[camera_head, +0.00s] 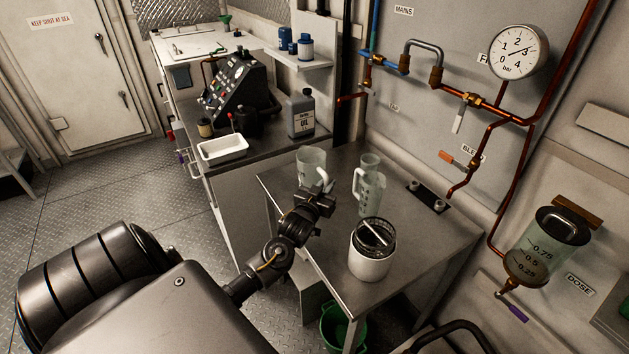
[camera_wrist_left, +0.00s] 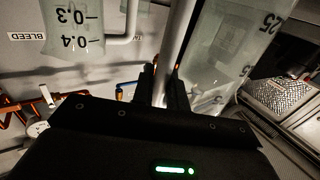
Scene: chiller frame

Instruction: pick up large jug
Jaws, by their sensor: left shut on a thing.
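A wide, clear jug (camera_head: 309,161) with a white handle is at the far left part of the steel table (camera_head: 415,243). My left gripper (camera_head: 324,194) is shut on its handle. In the left wrist view the handle (camera_wrist_left: 178,45) runs between the fingers (camera_wrist_left: 162,82), with the clear, marked jug wall (camera_wrist_left: 228,50) to its right. The jug's base is partly hidden, so I cannot tell whether it touches the table. A narrower clear jug (camera_head: 369,190) with a handle stands to its right; a marked clear vessel (camera_wrist_left: 75,25) shows at upper left in the wrist view. My right gripper is out of view.
A white pot with a dark basket (camera_head: 370,262) stands near the table's front. A dark plate with knobs (camera_head: 428,195) lies near the wall. Pipes, a gauge (camera_head: 519,52) and a dosing vessel (camera_head: 545,243) line the wall. A bench with an oil bottle (camera_head: 301,114) and white tray (camera_head: 222,149) is behind.

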